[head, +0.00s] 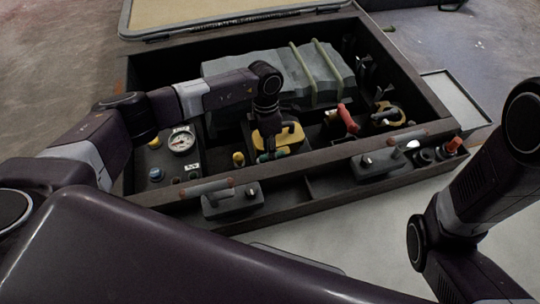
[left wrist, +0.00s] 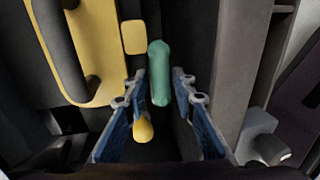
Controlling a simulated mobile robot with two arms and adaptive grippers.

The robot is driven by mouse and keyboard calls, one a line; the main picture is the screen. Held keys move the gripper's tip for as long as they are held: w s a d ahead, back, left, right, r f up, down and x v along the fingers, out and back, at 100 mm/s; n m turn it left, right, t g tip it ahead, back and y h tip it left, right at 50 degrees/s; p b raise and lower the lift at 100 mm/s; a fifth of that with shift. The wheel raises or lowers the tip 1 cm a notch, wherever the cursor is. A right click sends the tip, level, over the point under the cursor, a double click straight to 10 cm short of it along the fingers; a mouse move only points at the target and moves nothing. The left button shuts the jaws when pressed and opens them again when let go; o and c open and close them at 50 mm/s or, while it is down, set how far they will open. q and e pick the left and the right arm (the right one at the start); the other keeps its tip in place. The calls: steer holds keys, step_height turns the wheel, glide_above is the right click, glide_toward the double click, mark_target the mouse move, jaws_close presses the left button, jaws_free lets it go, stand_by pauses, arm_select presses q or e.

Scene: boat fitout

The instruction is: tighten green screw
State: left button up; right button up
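The green screw (head: 282,151) is a small upright piece with a rounded end, in the open dark case beside a yellow part. In the left wrist view the green screw (left wrist: 158,75) stands between the tips of my left gripper (left wrist: 160,84). The two blue fingers are apart, with a narrow gap visible on each side of it. In the head view my left gripper (head: 268,145) points down into the case, partly hidden by its wrist. My right gripper is out of view; only parts of my right arm show at the right.
A yellow knob (left wrist: 143,130) sits close to the fingers, and a yellow handled part (left wrist: 84,50) is beside them. The case's front wall (head: 305,178) is close by. A pressure gauge (head: 181,141), red-handled part (head: 348,119) and strapped grey block (head: 300,75) are also in the case.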

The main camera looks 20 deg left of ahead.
arm_select(q)
step_height(320, 180, up, 11)
steer(key=w+a, duration=0.1)
steer(key=shift+w+f, duration=0.2)
steer(key=shift+w, duration=0.15)
stand_by(0.3)
